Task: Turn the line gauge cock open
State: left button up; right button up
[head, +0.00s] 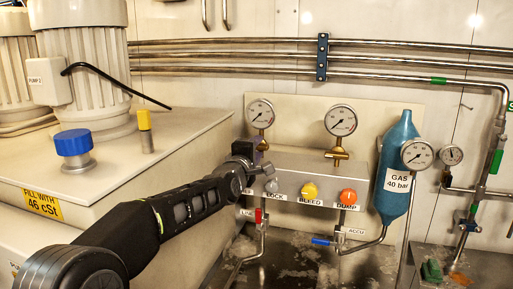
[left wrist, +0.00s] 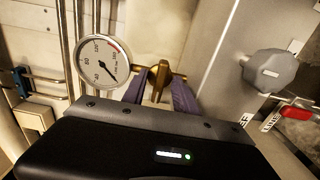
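The left pressure gauge (head: 261,113) stands above the grey valve block on a brass fitting; it also shows in the left wrist view (left wrist: 101,61). Below it is the brass cock handle (left wrist: 158,80), upright in the left wrist view. My left gripper (head: 262,146) is at this cock, above the grey LOCK knob. In the left wrist view its two purple-grey fingers (left wrist: 160,88) stand on either side of the brass handle and look open around it; contact cannot be made out. In the head view my gripper hides most of the cock. My right gripper is not in view.
The grey LOCK knob (head: 271,185), yellow BLEED knob (head: 309,191) and orange DUMP knob (head: 347,196) are close below and right. A second gauge (head: 340,120) with a brass cock (head: 336,154) is to the right. The blue gas bottle (head: 397,170) stands farther right.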

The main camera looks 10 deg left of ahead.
pick_arm(q)
grip_shut()
dwell(0.3)
dwell(0.3)
